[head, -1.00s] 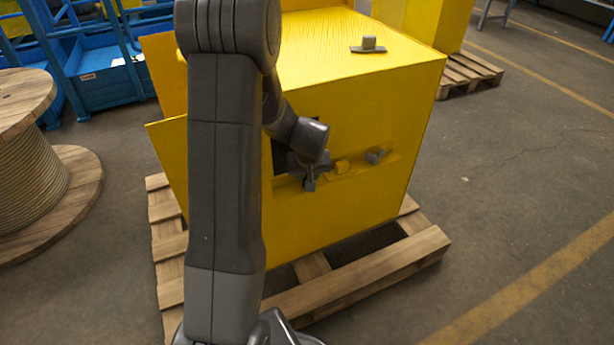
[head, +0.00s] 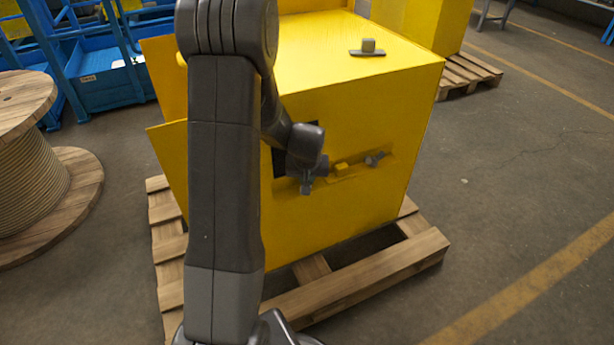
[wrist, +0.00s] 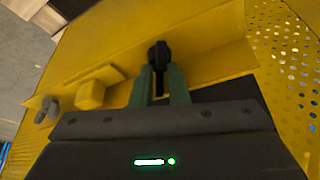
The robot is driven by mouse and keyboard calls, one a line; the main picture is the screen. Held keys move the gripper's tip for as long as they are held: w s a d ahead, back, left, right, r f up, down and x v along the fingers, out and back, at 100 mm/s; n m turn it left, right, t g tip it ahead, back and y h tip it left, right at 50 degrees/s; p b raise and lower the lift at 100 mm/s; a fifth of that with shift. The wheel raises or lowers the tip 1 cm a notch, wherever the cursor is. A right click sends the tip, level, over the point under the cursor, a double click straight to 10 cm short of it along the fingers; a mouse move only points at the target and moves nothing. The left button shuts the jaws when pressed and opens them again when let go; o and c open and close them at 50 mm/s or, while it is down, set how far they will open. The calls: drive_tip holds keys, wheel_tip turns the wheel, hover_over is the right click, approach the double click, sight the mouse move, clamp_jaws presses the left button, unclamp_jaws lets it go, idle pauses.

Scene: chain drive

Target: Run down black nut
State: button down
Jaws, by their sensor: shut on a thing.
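My gripper (wrist: 160,84) is shut on the black nut (wrist: 159,54), which shows between and just beyond the green fingertips in the wrist view. In the head view my gripper (head: 306,186) is at the ledge on the front of the yellow housing (head: 350,222), beside its dark opening. The nut cannot be made out there. Whether the nut sits on a thread is hidden by the fingers.
A yellow block (wrist: 91,94) stands on the ledge, with grey cylindrical parts (wrist: 47,108) beyond it. A perforated yellow panel (wrist: 290,60) is at the right in the wrist view. A grey part (head: 368,47) lies on top of the housing. A wooden pallet (head: 370,272) lies underneath.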

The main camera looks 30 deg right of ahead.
drive_tip(key=c, duration=1.4)
unclamp_jaws()
drive_tip(key=p+v, duration=0.2)
drive_tip(key=v, duration=1.1)
drive_tip(key=shift+s+r, duration=0.25)
drive_tip(key=shift+r, duration=0.05)
drive_tip(key=shift+f, duration=0.1)
drive_tip(key=b+x, duration=0.2)
drive_tip(key=x, duration=1.1)
drive_tip(key=shift+w+f, duration=0.25)
drive_tip(key=shift+f, duration=0.1)
drive_tip(key=shift+r, duration=0.15)
